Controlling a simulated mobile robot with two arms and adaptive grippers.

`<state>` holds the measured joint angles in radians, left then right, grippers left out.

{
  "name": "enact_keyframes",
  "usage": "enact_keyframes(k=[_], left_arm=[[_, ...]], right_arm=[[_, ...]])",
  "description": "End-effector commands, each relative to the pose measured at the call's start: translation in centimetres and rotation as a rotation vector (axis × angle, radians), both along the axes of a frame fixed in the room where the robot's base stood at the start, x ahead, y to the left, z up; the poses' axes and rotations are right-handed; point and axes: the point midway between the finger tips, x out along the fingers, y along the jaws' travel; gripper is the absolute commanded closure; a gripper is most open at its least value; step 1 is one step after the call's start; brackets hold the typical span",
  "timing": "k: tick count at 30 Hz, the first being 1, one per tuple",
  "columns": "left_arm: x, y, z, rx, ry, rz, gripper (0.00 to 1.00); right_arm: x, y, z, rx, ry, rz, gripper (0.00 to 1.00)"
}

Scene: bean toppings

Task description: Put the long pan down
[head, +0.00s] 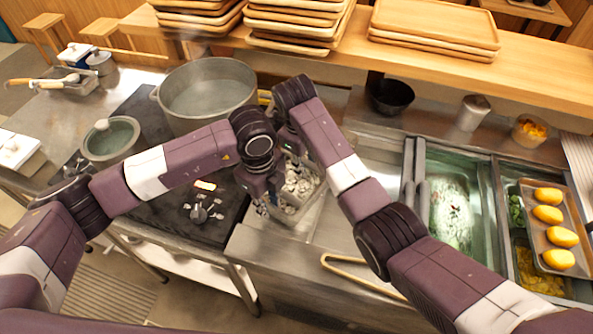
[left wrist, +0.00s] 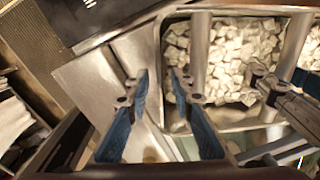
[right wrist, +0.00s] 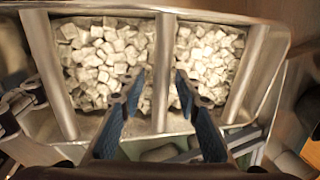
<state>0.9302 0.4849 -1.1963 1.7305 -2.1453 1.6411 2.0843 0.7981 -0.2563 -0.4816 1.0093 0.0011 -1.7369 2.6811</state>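The long metal pan (head: 318,203) holds whitish cubes and sits at the left end of the steel counter, beside the stove. Whether it rests fully on the surface cannot be told. In the right wrist view the pan (right wrist: 285,40) has metal bars across it. My right gripper (right wrist: 152,88) is open, its fingers apart on either side of the middle bar; in the head view its fingertips are mostly hidden. My left gripper (left wrist: 160,80) has its fingers apart at the pan's side wall (left wrist: 168,50). In the head view my left gripper (head: 264,198) is at the pan's left side.
A large pot (head: 165,118) and a smaller lidded pot (head: 92,158) stand on the stove. Sunken green-tinted basins (head: 455,205) and a tray of yellow items (head: 536,252) are at right. A black bowl (head: 391,96) stands behind. Bare counter (head: 375,165) lies right of the pan.

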Motion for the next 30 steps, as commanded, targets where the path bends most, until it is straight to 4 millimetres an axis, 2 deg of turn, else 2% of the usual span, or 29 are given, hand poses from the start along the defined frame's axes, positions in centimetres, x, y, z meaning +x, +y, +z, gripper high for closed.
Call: enact_keyframes(k=[4,7,15,21,26,30], left_arm=[[0.0,0.0,0.4,0.0,0.0,0.0,0.78],[0.0,0.0,1.7,-0.001,-0.003,-0.002,0.78],[-0.3,0.2,7.4,-0.001,-0.005,-0.002,0.78],[-0.5,0.3,10.7,-0.001,-0.003,-0.001,0.78],[-0.6,0.3,11.8,-0.001,-0.001,0.0,0.78],[-0.6,0.4,12.1,-0.001,-0.001,0.0,0.78]], right_arm=[[0.0,-0.1,0.0,-0.001,0.0,-0.001,0.7],[0.0,-0.1,0.0,-0.001,0.0,-0.001,0.7],[0.0,-0.1,0.0,-0.001,0.0,-0.001,0.7],[0.0,-0.1,0.0,-0.001,0.0,-0.001,0.7],[0.0,-0.1,0.1,0.0,-0.001,-0.001,0.7],[0.1,0.1,1.4,0.002,-0.003,0.0,0.7]])
